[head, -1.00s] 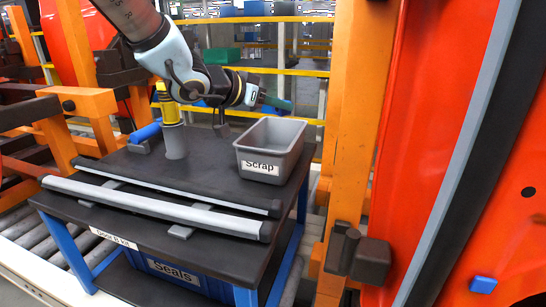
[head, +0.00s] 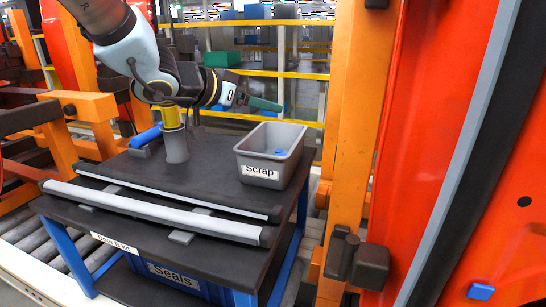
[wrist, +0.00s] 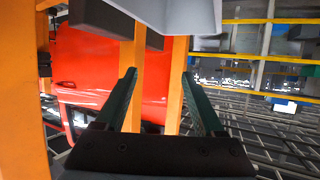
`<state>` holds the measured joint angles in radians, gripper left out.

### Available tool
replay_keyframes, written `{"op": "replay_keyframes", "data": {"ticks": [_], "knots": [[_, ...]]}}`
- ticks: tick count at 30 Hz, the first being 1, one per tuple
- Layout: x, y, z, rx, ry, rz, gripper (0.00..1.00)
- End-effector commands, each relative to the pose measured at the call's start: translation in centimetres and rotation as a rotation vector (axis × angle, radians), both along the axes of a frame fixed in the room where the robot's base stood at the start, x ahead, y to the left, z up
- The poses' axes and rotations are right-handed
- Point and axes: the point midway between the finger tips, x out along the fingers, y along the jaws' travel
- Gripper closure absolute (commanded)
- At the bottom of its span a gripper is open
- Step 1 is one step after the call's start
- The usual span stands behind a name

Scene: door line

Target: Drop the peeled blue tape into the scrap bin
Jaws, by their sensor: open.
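The grey scrap bin (head: 262,172), labelled "Scrap", stands upright at the right rear of the dark cart top. A small blue piece (head: 280,152), which looks like the peeled tape, lies inside it, below the rim. My gripper (head: 266,104) is above and behind the bin, pointing right, apart from it. In the wrist view my gripper's two green fingers (wrist: 160,90) are spread wide with nothing between them. A grey shape that looks like the bin (wrist: 185,14) hangs at the top of that view; its inside is hidden there.
The cart top (head: 215,190) carries two long seal strips (head: 150,211) at the front and a yellow-topped canister (head: 175,140) at left. An orange post (head: 352,120) and red door (head: 420,130) rise close on the right. Another blue piece (head: 481,291) is on the door.

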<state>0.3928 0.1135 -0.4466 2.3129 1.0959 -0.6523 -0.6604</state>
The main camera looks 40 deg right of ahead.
Motion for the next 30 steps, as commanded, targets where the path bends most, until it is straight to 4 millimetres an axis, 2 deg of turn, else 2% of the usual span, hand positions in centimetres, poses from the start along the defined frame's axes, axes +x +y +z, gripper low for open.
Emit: {"op": "replay_keyframes", "data": {"ticks": [3,10,30], "knots": [[-0.1,2.2,1.1,0.0,-0.003,0.002,0.29],[-0.3,4.6,2.0,0.0,0.0,0.002,0.29],[-0.4,5.0,2.1,0.0,0.001,-0.001,0.29]]}}
